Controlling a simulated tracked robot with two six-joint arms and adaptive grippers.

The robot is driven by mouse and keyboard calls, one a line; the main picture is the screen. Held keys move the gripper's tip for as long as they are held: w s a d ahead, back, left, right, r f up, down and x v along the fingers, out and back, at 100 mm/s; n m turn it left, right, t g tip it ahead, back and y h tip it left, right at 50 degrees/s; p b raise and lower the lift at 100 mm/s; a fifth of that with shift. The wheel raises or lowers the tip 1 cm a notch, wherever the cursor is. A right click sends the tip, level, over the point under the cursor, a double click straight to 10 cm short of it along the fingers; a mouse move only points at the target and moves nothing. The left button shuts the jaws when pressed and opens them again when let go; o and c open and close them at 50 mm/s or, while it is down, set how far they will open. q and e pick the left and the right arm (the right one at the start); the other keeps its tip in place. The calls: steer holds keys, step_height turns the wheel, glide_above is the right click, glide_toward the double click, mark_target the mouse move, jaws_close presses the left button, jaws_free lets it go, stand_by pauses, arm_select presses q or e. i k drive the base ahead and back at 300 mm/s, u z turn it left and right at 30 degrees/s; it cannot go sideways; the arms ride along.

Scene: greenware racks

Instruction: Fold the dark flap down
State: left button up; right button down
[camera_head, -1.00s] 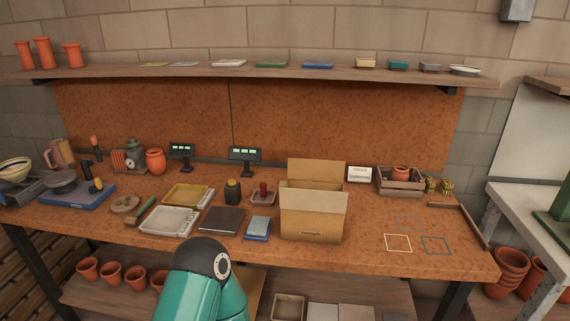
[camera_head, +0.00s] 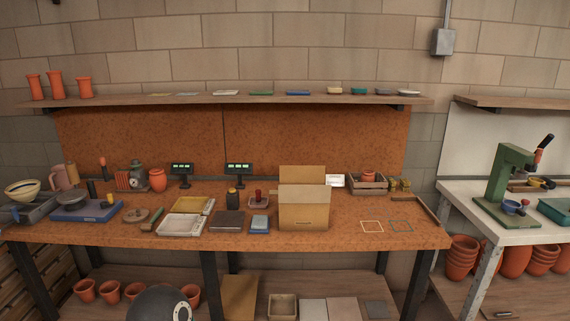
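An open cardboard box (camera_head: 303,214) stands on the orange-brown workbench, right of the middle. Its back flap (camera_head: 302,174) stands upright and looks the darker tan of the two flaps I can make out. The front flap (camera_head: 304,193) is paler and tilts outward along the front top edge. The side flaps and the inside of the box are not clear at this size. Neither of my grippers is in view. Only a rounded dark joint of one of my arms shows at the bottom edge, apart from the box.
Left of the box are a blue sponge-like block (camera_head: 259,223), a dark square slab (camera_head: 228,221) and trays (camera_head: 182,225). A wooden crate (camera_head: 368,189) and a white card (camera_head: 335,181) stand behind right. The bench right of the box has outlined squares (camera_head: 372,227) and free room.

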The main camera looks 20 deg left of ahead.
mark_target(289, 173)
steer(key=u, duration=1)
steer(key=i, duration=0.95)
steer(key=u, duration=0.15)
